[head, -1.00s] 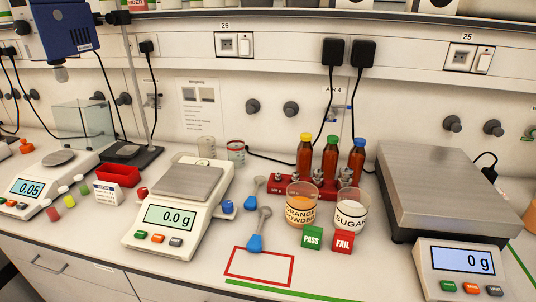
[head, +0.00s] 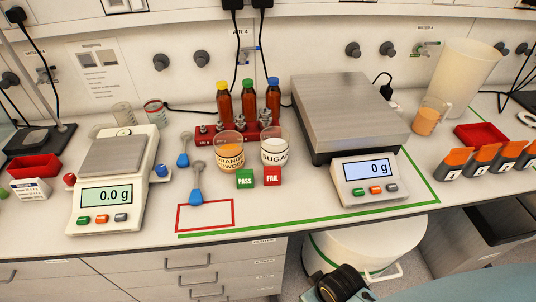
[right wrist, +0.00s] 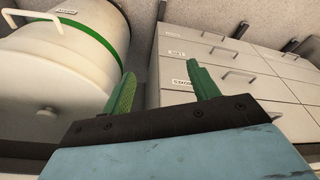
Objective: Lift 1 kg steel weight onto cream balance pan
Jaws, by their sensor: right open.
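The cream balance (head: 128,205) stands at the left of the bench, its display reading 0.0 g. Its square steel pan (head: 113,155) is empty. Several small steel weights (head: 240,123) sit in a red rack (head: 209,143) behind the beakers; I cannot tell which is the 1 kg one. My right gripper (right wrist: 160,84) is open and empty in the right wrist view, its green fingers pointing towards drawers and a white drum below the bench. My left gripper is not in view.
An orange powder beaker (head: 231,155), a sugar beaker (head: 274,150) and PASS and FAIL blocks (head: 272,177) stand in front of the rack. Brown bottles (head: 248,104) stand behind it. A large scale (head: 350,108) is to the right. The red-outlined area (head: 215,215) is mostly clear.

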